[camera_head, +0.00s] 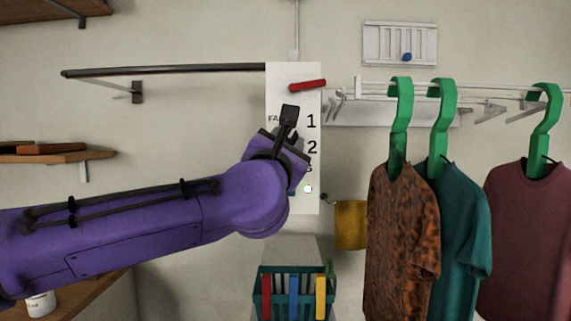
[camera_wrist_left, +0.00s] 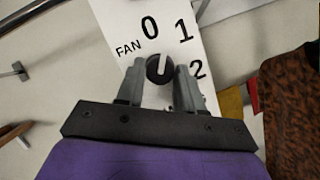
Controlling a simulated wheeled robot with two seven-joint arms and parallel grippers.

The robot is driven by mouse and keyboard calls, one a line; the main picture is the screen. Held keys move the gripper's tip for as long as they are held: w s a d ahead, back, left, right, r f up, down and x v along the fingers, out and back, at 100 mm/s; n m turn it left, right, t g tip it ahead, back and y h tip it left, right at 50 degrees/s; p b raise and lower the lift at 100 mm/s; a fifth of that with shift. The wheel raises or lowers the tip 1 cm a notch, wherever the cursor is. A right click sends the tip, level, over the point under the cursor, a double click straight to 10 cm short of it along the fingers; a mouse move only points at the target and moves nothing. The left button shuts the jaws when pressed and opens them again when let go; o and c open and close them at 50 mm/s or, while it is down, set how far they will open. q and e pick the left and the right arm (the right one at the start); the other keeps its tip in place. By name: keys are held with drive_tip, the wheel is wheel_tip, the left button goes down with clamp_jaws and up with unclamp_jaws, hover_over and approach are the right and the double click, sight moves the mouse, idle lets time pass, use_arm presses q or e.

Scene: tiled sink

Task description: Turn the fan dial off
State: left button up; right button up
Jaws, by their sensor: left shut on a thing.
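The white fan panel (camera_head: 279,88) hangs on the wall in the middle of the head view, with numbers 1 and 2 showing. The round black dial (camera_wrist_left: 156,70) sits on the panel in the left wrist view, below the 0 and 1 and beside the word FAN. Its pale mark runs roughly up the picture, but its exact setting is hard to tell. My left gripper (camera_head: 290,112) is at the panel and hides the dial in the head view. In the wrist view its fingers (camera_wrist_left: 160,80) are shut on the dial, one on each side. My right gripper is not in view.
Shirts on green hangers (camera_head: 401,110) hang to the right. A dark rail (camera_head: 165,71) is on the left, and a teal basket (camera_head: 274,271) stands below.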

use_arm(q)
drive_tip(key=n+y+b, duration=0.1)
drive_tip(key=n, duration=0.1)
drive_tip(key=n+b, duration=0.1)
drive_tip(key=shift+d+f+n+t+y+b, duration=0.15)
drive_tip(key=shift+f+n+t+y+b, duration=0.15)
drive_tip(key=shift+f+n+y+b, duration=0.1)
drive_tip(key=shift+d+r+n+y+b, duration=0.15)
drive_tip(key=shift+n+y+b, duration=0.4)
drive_tip(key=shift+n, duration=0.65)
drive_tip(key=shift+a+r+n+y+b, duration=0.1)
drive_tip(key=shift+n+y+b, duration=0.45)
drive_tip(key=shift+n, duration=0.65)
drive_tip(key=shift+r+n+y, duration=0.1)
drive_tip(key=shift+n+y, duration=0.2)
drive_tip(key=o, duration=1)
